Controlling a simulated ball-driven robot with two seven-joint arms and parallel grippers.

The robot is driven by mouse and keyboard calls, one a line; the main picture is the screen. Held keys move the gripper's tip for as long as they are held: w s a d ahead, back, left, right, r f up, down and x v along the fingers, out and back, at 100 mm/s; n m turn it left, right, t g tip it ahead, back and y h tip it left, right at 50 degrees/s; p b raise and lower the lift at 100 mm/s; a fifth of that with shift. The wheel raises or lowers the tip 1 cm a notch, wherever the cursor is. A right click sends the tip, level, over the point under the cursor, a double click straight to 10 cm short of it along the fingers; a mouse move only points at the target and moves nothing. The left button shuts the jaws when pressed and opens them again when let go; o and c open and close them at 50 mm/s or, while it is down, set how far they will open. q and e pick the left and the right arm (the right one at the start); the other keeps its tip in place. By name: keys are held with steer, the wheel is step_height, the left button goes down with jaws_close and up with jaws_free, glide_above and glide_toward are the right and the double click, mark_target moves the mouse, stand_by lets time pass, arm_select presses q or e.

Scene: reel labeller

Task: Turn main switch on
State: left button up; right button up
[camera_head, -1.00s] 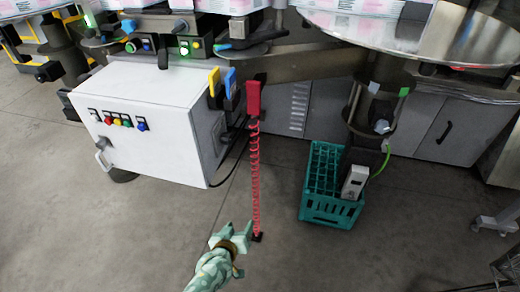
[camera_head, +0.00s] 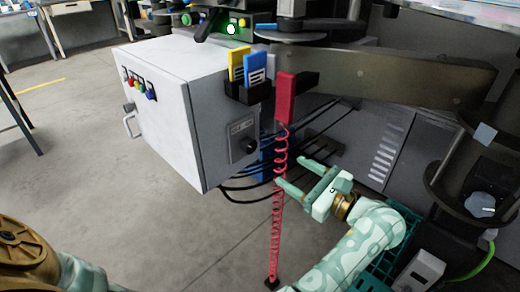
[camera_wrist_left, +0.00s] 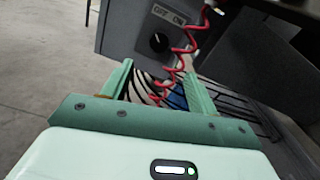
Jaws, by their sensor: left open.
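The main switch is a black rotary knob (camera_head: 249,146) on the grey side of the white cabinet (camera_head: 165,100). It shows in the wrist view as a dark round knob (camera_wrist_left: 158,42) under an OFF/ON label (camera_wrist_left: 168,14); I cannot tell which way it points. My left gripper (camera_head: 291,171) is open, with nothing in its jaws, to the right of the knob and lower in the head view, apart from it. In the wrist view its two fingers (camera_wrist_left: 156,65) stand apart below the knob. My right gripper is not in view.
A red coiled cord (camera_head: 277,215) hangs from a red holder (camera_head: 285,98) close by my left fingers. Yellow (camera_head: 237,63) and blue (camera_head: 255,68) tags stand above the switch. Black cables run beside the cabinet. A green crate (camera_head: 385,265) is behind my arm.

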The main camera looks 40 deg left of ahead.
mark_target(252, 148)
arm_select(q)
steer(key=a, duration=0.4)
steer(key=a+b, duration=0.1)
steer(key=a, duration=0.3)
steer(key=w+a+b, duration=0.1)
steer(key=a, duration=0.3)
steer(key=shift+a+f, duration=0.2)
steer(key=shift+a, duration=0.15)
steer(key=shift+a+r+b, duration=0.15)
steer(key=shift+a+b, duration=0.15)
steer(key=shift+a, duration=0.2)
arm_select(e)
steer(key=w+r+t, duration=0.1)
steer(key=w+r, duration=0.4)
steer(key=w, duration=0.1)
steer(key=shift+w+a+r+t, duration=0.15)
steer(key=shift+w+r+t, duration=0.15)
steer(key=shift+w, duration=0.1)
arm_select(q)
steer(key=shift+c, duration=0.3)
steer(key=c, duration=0.9)
